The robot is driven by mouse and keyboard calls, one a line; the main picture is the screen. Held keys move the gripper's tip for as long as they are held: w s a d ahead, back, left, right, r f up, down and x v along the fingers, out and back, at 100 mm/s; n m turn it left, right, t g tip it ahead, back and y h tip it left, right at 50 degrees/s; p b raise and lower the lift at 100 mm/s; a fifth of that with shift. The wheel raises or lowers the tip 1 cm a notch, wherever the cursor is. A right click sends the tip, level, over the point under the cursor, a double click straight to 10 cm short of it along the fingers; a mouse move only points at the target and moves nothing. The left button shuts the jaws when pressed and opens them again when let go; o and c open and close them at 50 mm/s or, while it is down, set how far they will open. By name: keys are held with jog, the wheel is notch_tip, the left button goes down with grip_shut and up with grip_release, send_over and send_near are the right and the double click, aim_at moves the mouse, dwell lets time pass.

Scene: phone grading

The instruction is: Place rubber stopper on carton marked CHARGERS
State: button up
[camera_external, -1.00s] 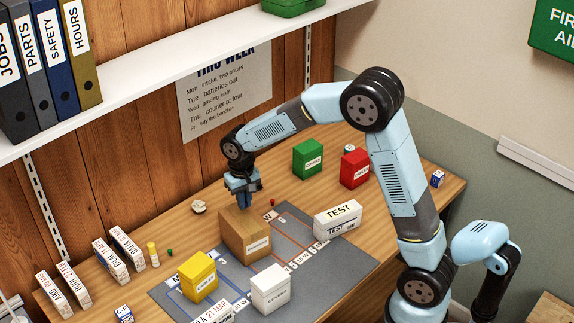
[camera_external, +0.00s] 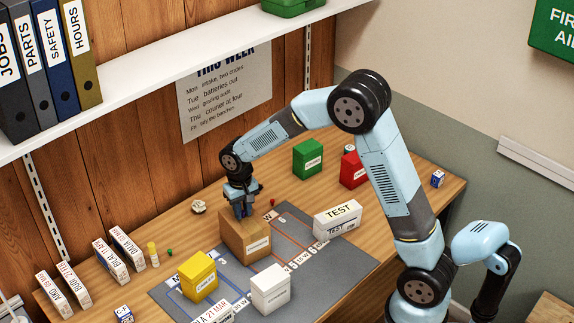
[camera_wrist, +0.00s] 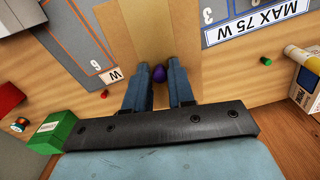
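A small purple rubber stopper (camera_wrist: 158,74) shows between my fingertips in the wrist view, touching both. My gripper (camera_external: 243,212) is shut on it. The gripper points down at the top of a brown carton (camera_external: 233,240) in the external view; the carton also shows under the fingers in the wrist view (camera_wrist: 138,28). The carton's white front label is too small to read surely as CHARGERS. The fingertips are at or just above the carton's top; I cannot tell whether the stopper touches it. The stopper is hidden in the external view.
On the grey mat (camera_external: 340,262) stand a yellow carton (camera_external: 199,281), a white carton (camera_external: 270,290) and a TEST box (camera_external: 338,219). Green (camera_external: 307,159) and red (camera_external: 353,172) cartons stand behind. A small red piece (camera_external: 273,202) lies near the brown carton.

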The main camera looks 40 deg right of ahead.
jog(key=shift+o, duration=1.1)
jog(key=shift+r, duration=0.1)
notch_tip(320, 180, up, 11)
jog(key=s+d+r+t, duration=0.1)
jog(key=s+d+r, duration=0.3)
jog(key=s+r, duration=0.35)
jog(key=s+d+r+n+t, duration=0.1)
jog(key=s+d, duration=0.2)
jog(key=s, duration=0.6)
jog(key=s+d+r+t, duration=0.1)
jog(key=s+d+t, duration=0.1)
jog(key=s, duration=0.6)
jog(key=s+d+r+n+t, duration=0.1)
jog(key=s+d, duration=0.3)
jog(key=s, duration=0.5)
jog(key=shift+s+r+n+t, duration=0.3)
jog(key=shift+s+r, duration=0.05)
jog(key=shift+r, duration=0.15)
